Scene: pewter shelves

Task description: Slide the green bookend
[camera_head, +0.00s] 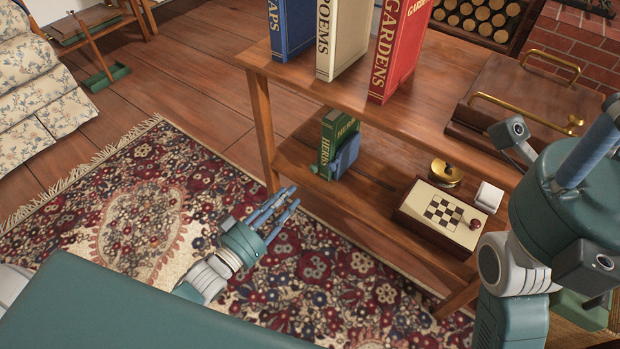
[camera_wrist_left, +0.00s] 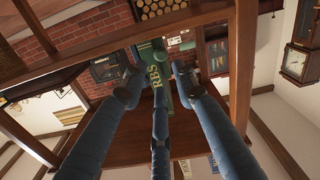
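The book stands upright near the shelf's left end. My left gripper (camera_head: 279,209) is low, in front of and to the left of them, with its blue fingers spread towards the shelf and nothing between them. In the left wrist view the green book (camera_wrist_left: 151,58) shows beyond the fingertips, apart from them as far as the head view tells. My right arm shows at the right edge, but its fingers do not.
The top shelf (camera_head: 430,112) holds a blue, a cream and a red book and a brass-handled wooden box (camera_head: 525,98). Right of the bookend stand a chessboard box (camera_head: 437,214), a brass item (camera_head: 446,173) and a white block (camera_head: 489,197). A shelf post (camera_head: 262,122) stands left.

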